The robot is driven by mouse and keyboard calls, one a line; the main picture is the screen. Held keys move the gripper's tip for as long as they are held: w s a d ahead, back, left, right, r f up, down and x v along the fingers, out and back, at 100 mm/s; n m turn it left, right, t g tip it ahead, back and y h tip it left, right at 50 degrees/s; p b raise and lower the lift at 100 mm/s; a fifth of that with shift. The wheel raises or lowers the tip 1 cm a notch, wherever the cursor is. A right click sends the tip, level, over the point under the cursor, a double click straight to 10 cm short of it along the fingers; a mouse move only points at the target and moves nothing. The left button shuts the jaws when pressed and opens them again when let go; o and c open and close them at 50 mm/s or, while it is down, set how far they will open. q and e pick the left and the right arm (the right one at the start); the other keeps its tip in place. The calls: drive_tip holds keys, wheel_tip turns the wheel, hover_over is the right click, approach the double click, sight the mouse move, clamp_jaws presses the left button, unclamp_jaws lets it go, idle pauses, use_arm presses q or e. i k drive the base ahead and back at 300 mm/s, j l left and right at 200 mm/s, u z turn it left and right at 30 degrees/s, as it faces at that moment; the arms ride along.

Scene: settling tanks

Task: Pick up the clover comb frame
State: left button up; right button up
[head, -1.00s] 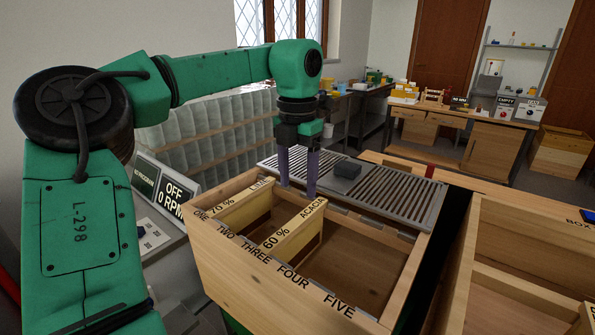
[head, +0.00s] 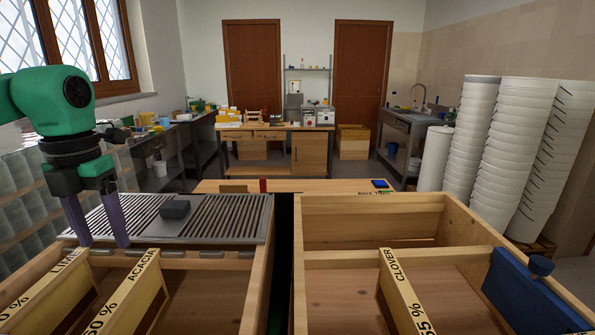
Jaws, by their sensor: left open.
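The clover comb frame (head: 402,296) hangs in the right-hand wooden box (head: 370,203). Its light wooden top bar reads CLOVER and a percentage ending in 5 %, cut off at the bottom edge. My left gripper (head: 104,242) is at the far left, fingers pointing down and apart with nothing between them. It is over the back of the left wooden box (head: 258,268), well away from the clover frame. My right gripper is not in view.
The left box holds an acacia frame (head: 130,290) and a lime frame (head: 48,285). A slotted grey grate (head: 215,212) bears a dark block (head: 174,209). A blue object (head: 530,292) sits at the right box's right side. White bucket stacks (head: 520,140) stand right.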

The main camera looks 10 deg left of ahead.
sight(402, 312)
drive_tip(key=k+l, duration=0.1)
drive_tip(key=k, duration=0.85)
